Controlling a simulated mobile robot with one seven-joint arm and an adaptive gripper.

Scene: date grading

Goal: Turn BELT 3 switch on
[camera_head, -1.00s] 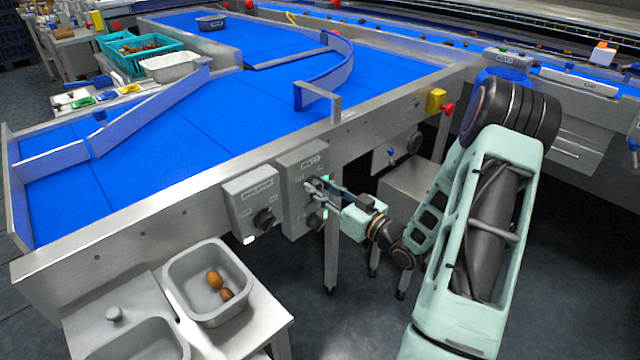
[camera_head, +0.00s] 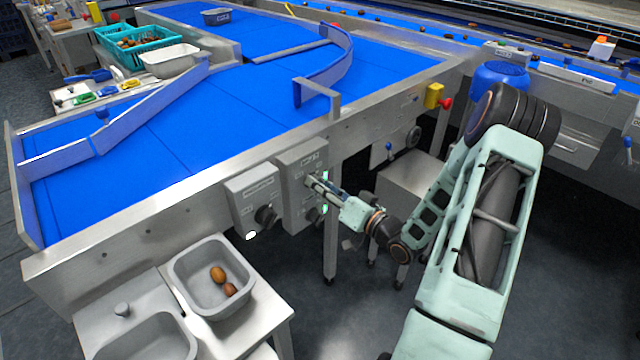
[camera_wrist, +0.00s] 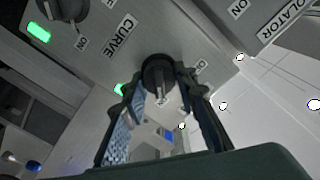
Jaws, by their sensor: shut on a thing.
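The two-switch grey box (camera_head: 292,215) hangs on the conveyor's side. My gripper (camera_head: 314,181) is at its upper switch, whose head-view label is too small to read surely. In the wrist view the fingers (camera_wrist: 160,92) are shut on this black rotary knob (camera_wrist: 158,68), one on each side. A lit green lamp (camera_wrist: 118,89) shows beside it, partly behind a finger. The label next to the knob is mostly covered. The other black knob (camera_wrist: 68,8), with a lit green lamp (camera_wrist: 38,32), sits near a CURVE label (camera_wrist: 120,36).
A second grey box (camera_head: 252,200) with a black knob is just left, marked ISOLATOR in the wrist view. A yellow box with a red button (camera_head: 436,97) is farther right. A grey tub (camera_head: 208,262) with brown dates stands in front. A conveyor leg is below the box.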

